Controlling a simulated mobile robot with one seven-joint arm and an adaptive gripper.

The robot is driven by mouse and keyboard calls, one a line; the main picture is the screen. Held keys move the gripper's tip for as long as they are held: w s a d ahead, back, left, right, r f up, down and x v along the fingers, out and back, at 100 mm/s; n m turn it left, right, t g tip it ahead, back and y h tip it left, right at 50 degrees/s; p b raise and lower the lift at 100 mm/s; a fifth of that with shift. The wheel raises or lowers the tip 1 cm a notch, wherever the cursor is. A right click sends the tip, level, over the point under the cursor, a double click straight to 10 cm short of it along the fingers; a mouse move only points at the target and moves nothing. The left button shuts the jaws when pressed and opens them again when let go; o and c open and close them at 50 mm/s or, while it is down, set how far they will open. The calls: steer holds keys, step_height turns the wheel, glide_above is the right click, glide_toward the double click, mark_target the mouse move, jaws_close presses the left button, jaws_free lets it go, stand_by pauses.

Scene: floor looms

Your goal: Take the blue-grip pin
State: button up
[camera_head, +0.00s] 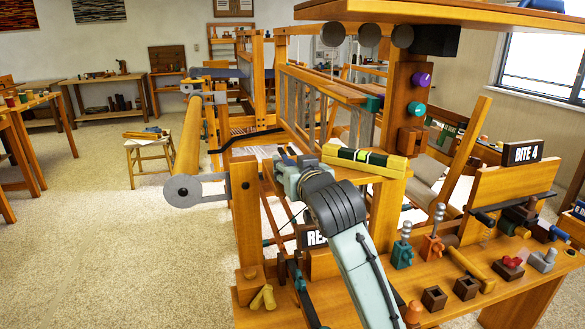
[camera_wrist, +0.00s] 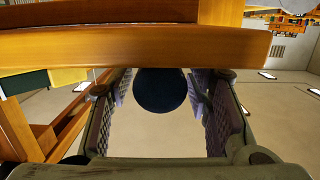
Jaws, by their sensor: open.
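In the wrist view a dark blue round end (camera_wrist: 161,90), likely the grip of the blue-grip pin, shows between the fingers of my gripper (camera_wrist: 163,84). The fingers are open, one on each side of it, with gaps visible. Its shaft is hidden, and I cannot tell how deep it sits between the fingers. In the head view my gripper (camera_head: 287,160) is at the loom's front left, beside the wooden frame; its fingertips and the pin are mostly hidden there by my arm.
A wooden beam (camera_wrist: 140,48) crosses just beyond the fingers in the wrist view.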

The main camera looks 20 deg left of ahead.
steer(key=shift+c, duration=0.6)
jaws_close()
steer(key=shift+r, duration=0.1)
